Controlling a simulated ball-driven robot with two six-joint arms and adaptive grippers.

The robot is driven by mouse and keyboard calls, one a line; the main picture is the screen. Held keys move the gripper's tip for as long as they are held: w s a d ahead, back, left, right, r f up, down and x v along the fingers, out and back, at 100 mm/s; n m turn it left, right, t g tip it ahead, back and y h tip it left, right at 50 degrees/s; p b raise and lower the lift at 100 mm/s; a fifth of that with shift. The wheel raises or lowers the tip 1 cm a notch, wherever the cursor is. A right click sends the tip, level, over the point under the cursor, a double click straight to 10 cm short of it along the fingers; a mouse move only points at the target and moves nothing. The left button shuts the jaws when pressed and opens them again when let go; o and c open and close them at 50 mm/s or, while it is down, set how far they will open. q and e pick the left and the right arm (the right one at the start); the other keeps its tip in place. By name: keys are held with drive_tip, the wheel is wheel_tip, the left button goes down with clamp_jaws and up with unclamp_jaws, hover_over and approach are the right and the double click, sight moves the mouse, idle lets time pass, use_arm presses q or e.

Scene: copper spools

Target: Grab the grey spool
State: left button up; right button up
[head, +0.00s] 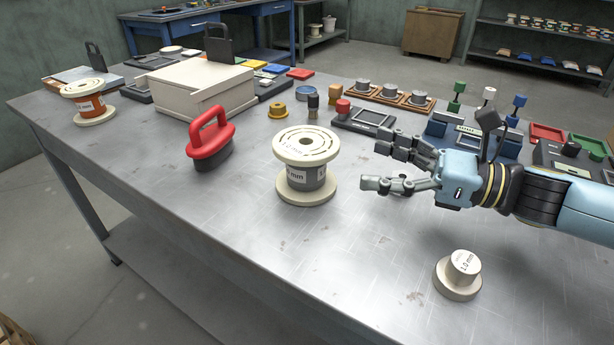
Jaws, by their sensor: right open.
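The grey spool (305,178) stands upright on the metal table in the middle of the head view. It has cream flanges, a dark grey winding and a white label. My right gripper (368,163) is to the right of the spool, its fingers pointing left toward it. The fingers are open, with nothing between them, and a gap separates them from the spool. My left gripper is not in view.
A red-handled block (211,140) stands left of the spool, near a cream box (195,93). An orange spool (90,103) is at far left. A small labelled cream piece (459,275) stands at front right. Several small parts line the back.

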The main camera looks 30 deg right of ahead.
sight(312, 162)
wheel_tip(312, 162, down, 2)
drive_tip(key=shift+f+b, duration=0.2)
drive_tip(key=shift+b, duration=0.5)
drive_tip(key=shift+w+a, duration=0.25)
drive_tip(key=x, duration=0.4)
drive_tip(key=shift+w+a+r, duration=0.1)
drive_tip(key=shift+w+a, duration=0.05)
drive_tip(key=shift+w, duration=0.05)
drive_tip(key=x, duration=0.5)
drive_tip(key=shift+w+a+f, duration=0.1)
drive_tip(key=shift+w+f, duration=0.2)
drive_tip(key=shift+f, duration=0.1)
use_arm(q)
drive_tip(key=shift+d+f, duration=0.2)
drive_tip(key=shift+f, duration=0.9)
use_arm(e)
drive_tip(key=c, duration=1.6)
